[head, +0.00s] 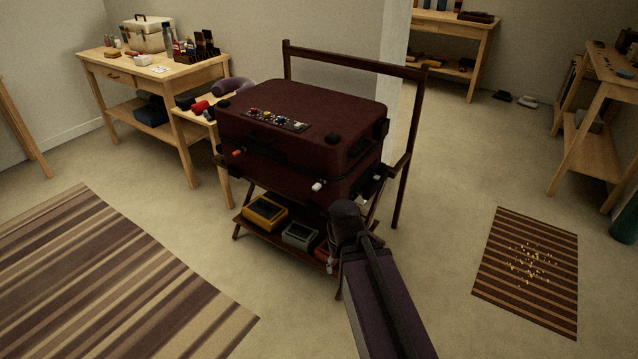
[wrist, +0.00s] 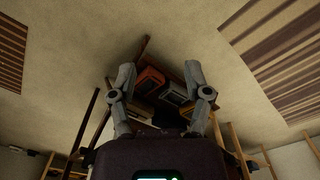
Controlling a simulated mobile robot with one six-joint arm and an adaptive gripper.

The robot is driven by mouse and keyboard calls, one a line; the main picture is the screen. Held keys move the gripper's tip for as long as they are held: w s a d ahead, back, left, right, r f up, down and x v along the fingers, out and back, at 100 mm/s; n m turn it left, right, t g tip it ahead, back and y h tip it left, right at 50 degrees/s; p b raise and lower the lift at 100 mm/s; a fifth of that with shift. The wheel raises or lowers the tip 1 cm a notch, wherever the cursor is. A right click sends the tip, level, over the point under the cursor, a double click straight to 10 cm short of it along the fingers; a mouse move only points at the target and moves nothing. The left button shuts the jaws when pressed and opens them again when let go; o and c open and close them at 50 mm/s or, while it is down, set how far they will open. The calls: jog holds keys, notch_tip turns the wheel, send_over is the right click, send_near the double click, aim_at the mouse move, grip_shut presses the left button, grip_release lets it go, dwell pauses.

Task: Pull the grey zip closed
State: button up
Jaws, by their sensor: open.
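A dark red suitcase (head: 300,125) lies on a dark wooden rack (head: 399,190), its lid down over the base. An orange-red pull (head: 237,152) shows at the left of its front seam. A pale pull (head: 317,186), whitish or light grey, shows near the front right corner. I cannot tell whether the zip there is closed. My gripper (head: 331,264) is low in front of the rack's right side, below the pale pull and apart from it. In the wrist view my gripper (wrist: 160,84) is open, with nothing between its fingers.
The rack's lower shelf holds a yellow box (head: 265,212), a grey box (head: 299,234) and an orange-red box (head: 326,254), close to my gripper. A row of small items (head: 276,120) lies on the lid. A striped rug (head: 100,275) and a small mat (head: 530,265) leave bare floor around the rack.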

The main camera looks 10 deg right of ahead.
jog(key=m+t+h+b, duration=0.9)
jog(key=t+h+b, duration=0.3)
jog(key=t+h, duration=0.1)
send_near(314, 189)
jog(key=shift+v, duration=1.1)
jog(key=shift+w+d+r, duration=0.1)
jog(key=shift+w+r, duration=0.05)
jog(key=shift+f+x, duration=0.1)
jog(key=shift+x, duration=3.25)
jog(key=shift+f+x, duration=0.15)
jog(key=shift+x, duration=3.25)
